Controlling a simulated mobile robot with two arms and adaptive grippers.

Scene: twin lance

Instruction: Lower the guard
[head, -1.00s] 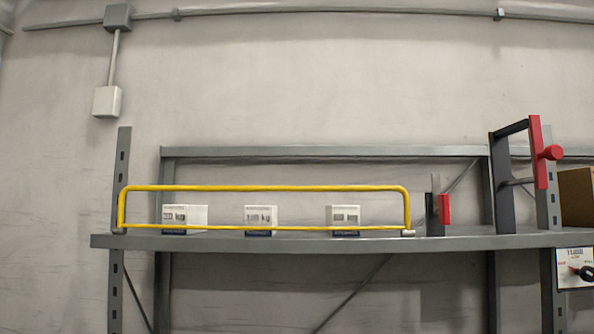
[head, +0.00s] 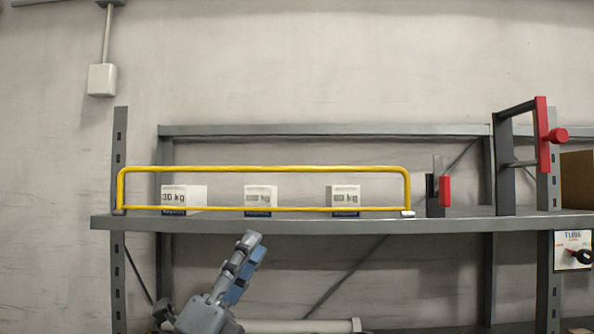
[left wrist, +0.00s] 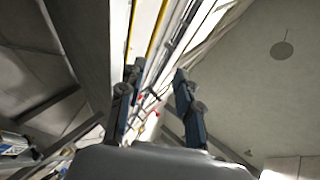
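The guard (head: 262,169) is a yellow tubular frame. It stands upright along the front edge of the grey shelf (head: 300,226), its ends in small light mounts. It also shows as a yellow bar in the left wrist view (left wrist: 157,30). My left gripper (head: 257,244) is below the shelf edge, pointing up, apart from the guard. In the left wrist view its two fingers (left wrist: 158,76) are spread with nothing between them. My right gripper is not in view.
Several white weight-labelled boxes (head: 258,196) stand behind the guard. Right of it are a dark bracket with a red part (head: 445,190), a tall dark frame with a red lever (head: 542,135) and a cardboard box (head: 577,179). A sign with a dark knob (head: 573,250) hangs lower right.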

